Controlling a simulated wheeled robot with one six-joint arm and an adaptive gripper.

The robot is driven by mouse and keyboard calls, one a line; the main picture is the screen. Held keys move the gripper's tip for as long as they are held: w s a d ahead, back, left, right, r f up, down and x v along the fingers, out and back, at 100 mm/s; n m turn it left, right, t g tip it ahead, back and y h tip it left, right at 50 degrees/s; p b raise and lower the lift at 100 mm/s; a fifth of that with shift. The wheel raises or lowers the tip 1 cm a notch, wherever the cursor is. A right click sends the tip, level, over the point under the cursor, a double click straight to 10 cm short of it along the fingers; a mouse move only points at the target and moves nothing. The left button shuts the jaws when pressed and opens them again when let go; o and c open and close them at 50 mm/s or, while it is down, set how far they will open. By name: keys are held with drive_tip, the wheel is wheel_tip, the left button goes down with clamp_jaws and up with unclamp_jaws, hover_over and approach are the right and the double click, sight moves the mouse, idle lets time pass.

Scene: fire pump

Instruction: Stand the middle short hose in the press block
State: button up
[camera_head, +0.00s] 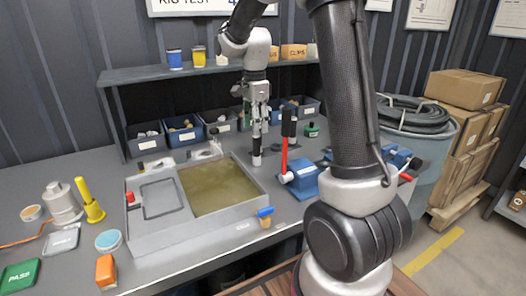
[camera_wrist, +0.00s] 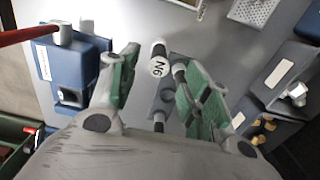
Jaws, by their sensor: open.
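My gripper (camera_head: 257,100) hangs over the bench right of the grey tray, pointing down. In the wrist view its two green-padded fingers (camera_wrist: 158,76) are spread apart. A short hose (camera_head: 257,145), dark with white at its lower end, stands upright below the gripper in the head view. In the wrist view a white hose end marked N6 (camera_wrist: 159,67) shows between the fingertips, with clear space on both sides.
The grey tray (camera_head: 150,240) with a murky basin fills the bench's middle. Blue bins (camera_head: 183,130) line the back under a shelf (camera_head: 130,75). A yellow pump-like part (camera_head: 90,205) and small items lie left. My forearm hides part of the bench's right side.

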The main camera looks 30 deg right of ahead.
sight(257, 142)
wheel_tip(257, 142, down, 7)
drive_tip(key=shift+d+f, duration=0.1)
idle(0.3)
clamp_jaws()
